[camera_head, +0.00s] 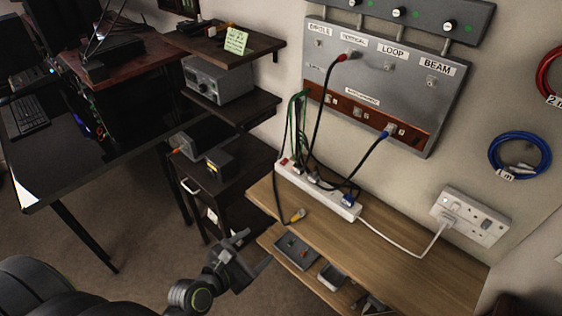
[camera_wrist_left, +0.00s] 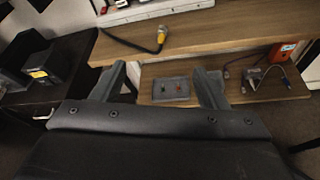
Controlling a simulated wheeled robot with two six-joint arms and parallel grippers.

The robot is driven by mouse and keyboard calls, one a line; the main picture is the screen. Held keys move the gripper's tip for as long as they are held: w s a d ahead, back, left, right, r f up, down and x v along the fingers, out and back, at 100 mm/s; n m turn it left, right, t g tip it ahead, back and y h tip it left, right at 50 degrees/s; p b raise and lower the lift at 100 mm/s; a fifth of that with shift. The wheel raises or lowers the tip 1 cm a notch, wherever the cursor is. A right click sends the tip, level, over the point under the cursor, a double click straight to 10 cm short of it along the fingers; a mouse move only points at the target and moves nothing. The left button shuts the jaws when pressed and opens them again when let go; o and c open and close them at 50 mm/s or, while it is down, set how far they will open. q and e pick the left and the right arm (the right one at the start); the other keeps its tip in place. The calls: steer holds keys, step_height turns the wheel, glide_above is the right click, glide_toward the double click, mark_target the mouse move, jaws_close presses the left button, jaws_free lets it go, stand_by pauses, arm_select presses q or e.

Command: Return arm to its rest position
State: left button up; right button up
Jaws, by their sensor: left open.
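My left arm comes in from the bottom left in the head view. Its gripper (camera_head: 256,254) is open and empty, in front of the left end of the wooden shelf unit. In the left wrist view the two fingers of the left gripper (camera_wrist_left: 160,84) stand wide apart with nothing between them. A grey tray (camera_wrist_left: 171,88) on the lower shelf shows beyond the fingers. A black cable with a yellow plug (camera_wrist_left: 160,40) lies on the upper wooden shelf (camera_wrist_left: 220,35), apart from the fingers. My right gripper is in neither view.
A white power strip (camera_head: 315,190) with several plugs stands on the wooden shelf. Cables run to the grey wall panel (camera_head: 330,70). A dark shelf unit (camera_head: 235,108) and a desk (camera_head: 95,150) stand to the left. The floor (camera_head: 120,235) left of my gripper is clear.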

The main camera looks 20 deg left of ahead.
arm_select(q)
steer(key=s+a+f+m+g+y, duration=0.1)
steer(key=s+a+f+m+g, duration=0.2)
steer(key=f, duration=0.6)
steer(key=s+f+m+g+y, duration=0.1)
steer(key=s+f+m, duration=0.2)
steer(key=f+m, duration=0.45)
steer(key=s+a+f+m+g+y, duration=0.1)
steer(key=s+a+f+m+g, duration=0.2)
steer(key=f, duration=0.8)
steer(key=s+f+m+g, duration=0.1)
steer(key=s+f+m, duration=0.3)
steer(key=s, duration=0.3)
steer(key=s+a+f+m+g, duration=0.1)
steer(key=s+f+m+g, duration=0.1)
steer(key=s+f+m, duration=0.3)
steer(key=s+a+f+m+g+y, duration=0.1)
steer(key=s+f+m, duration=0.4)
steer(key=s, duration=0.5)
steer(key=shift+s+a+m+g, duration=0.2)
steer(key=shift+m+g, duration=0.4)
steer(key=shift+m, duration=0.25)
